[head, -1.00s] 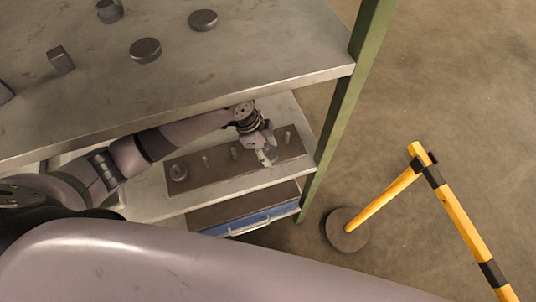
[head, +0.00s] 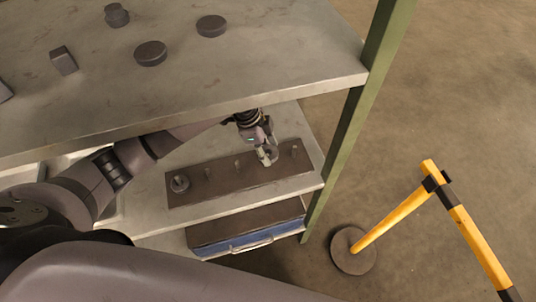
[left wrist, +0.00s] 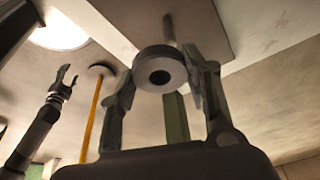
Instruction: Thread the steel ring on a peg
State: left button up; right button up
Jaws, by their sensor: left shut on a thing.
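A dark peg board (head: 220,186) lies on the lower shelf, with several short upright pegs. A round ring-like piece (head: 180,183) sits around or on the leftmost peg. My left gripper (head: 266,155) is over the right half of the board, shut on the grey steel ring (head: 272,153), just left of the rightmost peg (head: 294,151). In the left wrist view the ring (left wrist: 160,70) is between both fingertips, its hole facing the camera. A peg (left wrist: 168,28) shows just past its rim; I cannot tell whether they touch. My right gripper (left wrist: 65,80) appears open and empty, far from the ring.
The upper shelf (head: 220,80) overhangs my left arm and carries several dark metal pieces. A green post (head: 360,120) stands right of the board. A blue-fronted drawer (head: 250,240) is below. A yellow-black barrier (head: 400,215) stands on open floor at right.

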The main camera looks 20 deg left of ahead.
pick_arm(q)
jog(key=shift+w+a+f+b, duration=0.1)
jog(key=shift+w+a+b, duration=0.45)
jog(key=shift+w+b, duration=0.3)
jog(key=shift+f+b, duration=0.4)
jog(key=shift+f, duration=0.75)
jog(key=shift+f, duration=0.1)
jog(key=o, duration=1.6)
jog(key=v, duration=0.5)
jog(key=s+a, duration=0.2)
jog(key=a, duration=0.9)
jog(key=shift+s+a, duration=0.3)
jog(key=shift+a, duration=0.05)
